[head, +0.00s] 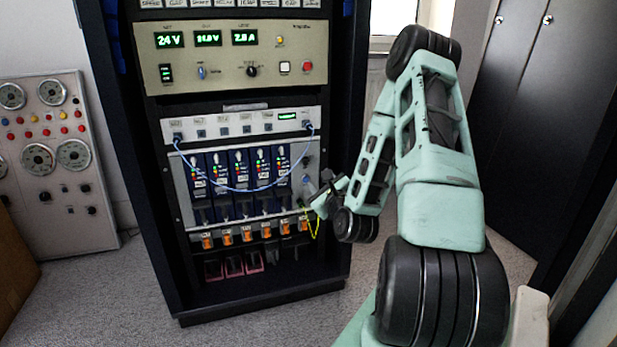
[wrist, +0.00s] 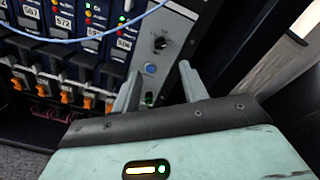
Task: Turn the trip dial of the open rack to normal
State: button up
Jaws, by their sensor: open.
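The open rack (head: 160,200) stands in the middle of the head view, its dark frame around several panels. In the wrist view a small black dial (wrist: 160,43) sits on a grey panel strip (wrist: 178,28) right of the blue modules. Its markings are too small to read, so its setting cannot be told. My gripper (wrist: 160,88) is open and empty, its two fingers pointing at the strip below the dial. No contact with the dial shows. In the head view my gripper (head: 318,197) is at the rack's lower right, partly covering the strip.
A blue round button (wrist: 150,68) lies just below the dial. Blue modules (head: 238,180) with orange parts below fill the row to the left. A blue cable (head: 240,189) hangs across them. A grey gauge panel (head: 100,205) stands left; dark cabinets (head: 540,110) stand right.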

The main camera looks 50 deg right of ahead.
aim_at(307, 163)
jog(key=b+x, duration=0.7)
jog(key=x, duration=0.4)
jog(key=shift+w+d, duration=0.25)
grip_shut()
